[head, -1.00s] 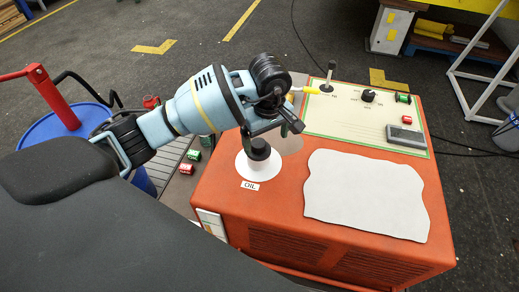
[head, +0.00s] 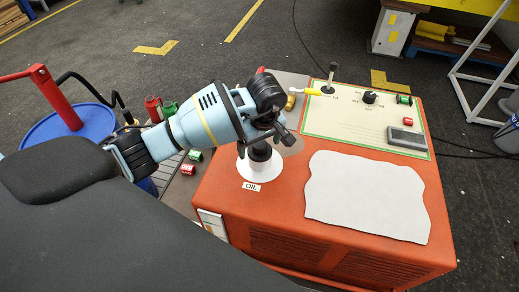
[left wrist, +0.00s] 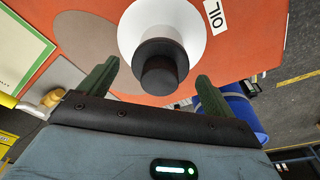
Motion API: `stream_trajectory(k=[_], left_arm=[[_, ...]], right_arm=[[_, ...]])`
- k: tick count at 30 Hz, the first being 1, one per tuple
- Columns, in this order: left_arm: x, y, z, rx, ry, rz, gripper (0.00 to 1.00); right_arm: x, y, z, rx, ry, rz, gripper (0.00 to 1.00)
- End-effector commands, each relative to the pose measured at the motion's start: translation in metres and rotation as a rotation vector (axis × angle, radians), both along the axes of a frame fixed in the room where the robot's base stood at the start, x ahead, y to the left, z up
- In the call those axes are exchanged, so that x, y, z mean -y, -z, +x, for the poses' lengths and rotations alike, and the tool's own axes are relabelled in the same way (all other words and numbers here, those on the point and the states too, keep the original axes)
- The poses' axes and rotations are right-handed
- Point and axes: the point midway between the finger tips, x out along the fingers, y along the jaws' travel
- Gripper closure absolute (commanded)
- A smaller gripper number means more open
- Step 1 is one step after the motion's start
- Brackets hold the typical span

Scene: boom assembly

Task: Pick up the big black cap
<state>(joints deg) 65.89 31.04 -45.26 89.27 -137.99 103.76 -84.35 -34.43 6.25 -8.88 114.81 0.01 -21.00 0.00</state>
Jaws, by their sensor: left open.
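The big black cap (head: 261,152) stands upright on a white round base on the orange machine's top, by the OIL label. In the left wrist view the cap (left wrist: 161,66) shows between the two green fingertips, with a gap on each side. My left gripper (head: 265,143) is open and empty at the cap, its fingers partly covering it in the head view. The open left gripper (left wrist: 157,72) also shows in the left wrist view. I cannot tell exactly how far down the fingers reach along the cap. My right gripper is not in view.
The orange machine (head: 270,215) carries a white sheet (head: 367,196) and a control panel (head: 345,122) with a lever (head: 331,75) and knob. Red and green small parts lie on the grey surface at left. A blue drum (head: 68,128) stands further left.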

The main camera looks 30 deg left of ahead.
Motion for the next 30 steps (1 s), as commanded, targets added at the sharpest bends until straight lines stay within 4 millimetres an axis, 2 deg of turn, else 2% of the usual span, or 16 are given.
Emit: stream_trajectory(k=[5,13,25,30], left_arm=[[-0.002,0.018,0.001,0.0,0.0,0.0,0.1],[-0.003,0.019,0.002,0.001,0.001,0.0,0.1],[-0.003,0.019,0.002,0.002,0.0,0.001,0.62],[-0.003,0.019,0.002,0.003,0.0,0.001,0.62]], right_arm=[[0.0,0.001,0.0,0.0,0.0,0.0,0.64],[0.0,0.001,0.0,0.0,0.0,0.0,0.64],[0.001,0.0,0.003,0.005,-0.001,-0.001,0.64],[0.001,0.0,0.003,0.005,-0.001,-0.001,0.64]])
